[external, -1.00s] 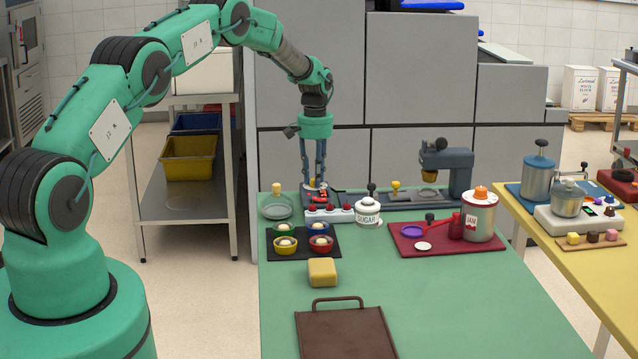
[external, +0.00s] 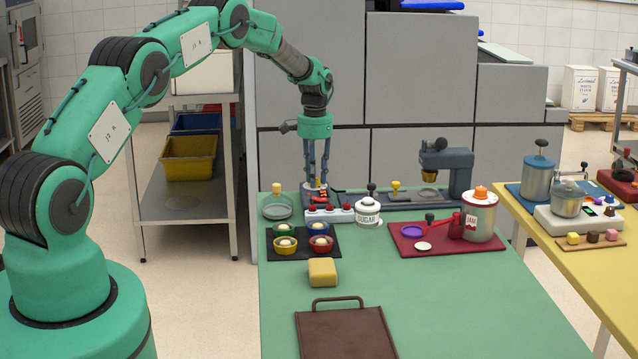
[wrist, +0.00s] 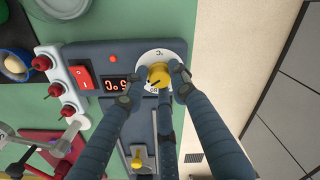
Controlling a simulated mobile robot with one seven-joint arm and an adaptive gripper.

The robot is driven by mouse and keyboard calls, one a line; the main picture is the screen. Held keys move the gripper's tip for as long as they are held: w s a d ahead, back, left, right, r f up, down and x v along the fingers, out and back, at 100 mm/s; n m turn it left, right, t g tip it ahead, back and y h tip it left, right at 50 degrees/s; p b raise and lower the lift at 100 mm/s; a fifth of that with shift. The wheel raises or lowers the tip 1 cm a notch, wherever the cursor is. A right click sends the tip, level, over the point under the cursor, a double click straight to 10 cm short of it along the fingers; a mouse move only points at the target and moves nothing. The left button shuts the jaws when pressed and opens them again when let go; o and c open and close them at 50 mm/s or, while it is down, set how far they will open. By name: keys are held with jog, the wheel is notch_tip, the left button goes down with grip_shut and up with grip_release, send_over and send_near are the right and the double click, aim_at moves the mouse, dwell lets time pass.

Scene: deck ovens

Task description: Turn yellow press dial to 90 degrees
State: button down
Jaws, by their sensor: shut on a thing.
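The yellow press dial (wrist: 159,75) sits on a round white scale plate (wrist: 150,60) on a dark blue-grey panel in the wrist view. My gripper (wrist: 161,80) has its fingers closed around the dial, touching its sides. In the external view my gripper (external: 317,186) points straight down at the back left of the green table, and its fingers mostly hide the dial. A small display (wrist: 116,86) beside the dial is lit with red characters. The dial's angle is hard to read because the fingers cover much of the plate.
A sugar jar (external: 368,212), bowls on a dark mat (external: 277,257) and a press (external: 450,170) stand nearby. The table's front right is clear.

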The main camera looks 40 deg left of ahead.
jog(key=c, duration=1.4)
grip_release()
notch_tip(320, 180, up, 12)
jog(key=shift+r, duration=0.15)
